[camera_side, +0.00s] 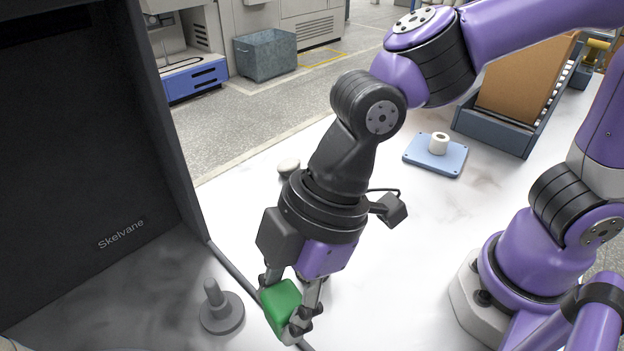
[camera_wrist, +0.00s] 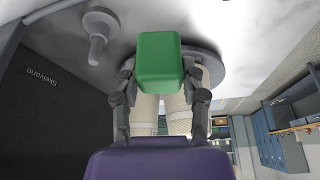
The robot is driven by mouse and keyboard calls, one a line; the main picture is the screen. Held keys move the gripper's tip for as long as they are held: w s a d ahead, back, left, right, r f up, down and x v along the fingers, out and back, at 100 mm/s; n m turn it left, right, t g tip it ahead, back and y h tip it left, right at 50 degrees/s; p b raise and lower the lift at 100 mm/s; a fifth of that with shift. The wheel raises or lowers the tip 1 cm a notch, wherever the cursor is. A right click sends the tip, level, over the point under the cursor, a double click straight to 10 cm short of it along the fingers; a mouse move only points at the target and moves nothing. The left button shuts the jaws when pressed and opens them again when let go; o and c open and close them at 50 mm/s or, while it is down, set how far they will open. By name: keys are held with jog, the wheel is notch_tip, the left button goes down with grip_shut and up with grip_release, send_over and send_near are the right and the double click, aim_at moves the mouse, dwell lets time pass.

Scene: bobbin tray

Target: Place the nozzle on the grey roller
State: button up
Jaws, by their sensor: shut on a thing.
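My gripper (camera_side: 290,296) points down and is shut on a green block (camera_side: 281,306) with rounded edges, tilted in the side view. The block also shows in the wrist view (camera_wrist: 160,62), between the two fingers. Nothing I see is plainly a nozzle; the held green piece is the only thing in my gripper. A grey round base with an upright peg (camera_side: 220,310) stands to the left of the block, apart from it. It shows at the top left in the wrist view (camera_wrist: 98,32). I cannot tell whether it is the grey roller.
A dark panel marked Skelvane (camera_side: 95,170) stands at left. A grey disc (camera_wrist: 213,66) with pale cylinders shows behind the block in the wrist view. A white spool (camera_side: 438,144) sits on a blue plate (camera_side: 421,163) farther back. A pale rounded object (camera_side: 288,167) lies behind my gripper.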

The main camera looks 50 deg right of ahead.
jog(key=w+d+r+m+t+h, duration=0.25)
jog(key=w+d+m, duration=0.45)
jog(key=d, duration=0.4)
jog(key=w+d+r+m+t+h, duration=0.1)
jog(key=w+d+r+m+h, duration=0.15)
jog(key=w+d+m, duration=0.5)
jog(key=shift+m+y, duration=0.4)
jog(key=shift+m, duration=0.05)
jog(key=d+f, duration=0.2)
jog(key=d, duration=0.2)
jog(key=d+f, duration=0.2)
jog(key=d, duration=0.3)
jog(key=d+f, duration=0.2)
jog(key=d, duration=0.3)
jog(key=shift+w+d+f, duration=0.1)
jog(key=shift+d+f, duration=0.05)
jog(key=shift+d, duration=0.05)
jog(key=shift+d+f, duration=0.15)
jog(key=shift+w+f, duration=0.1)
jog(key=shift+f, duration=1.85)
jog(key=shift+f, duration=0.2)
jog(key=o, duration=1.1)
jog(key=shift+o, duration=0.2)
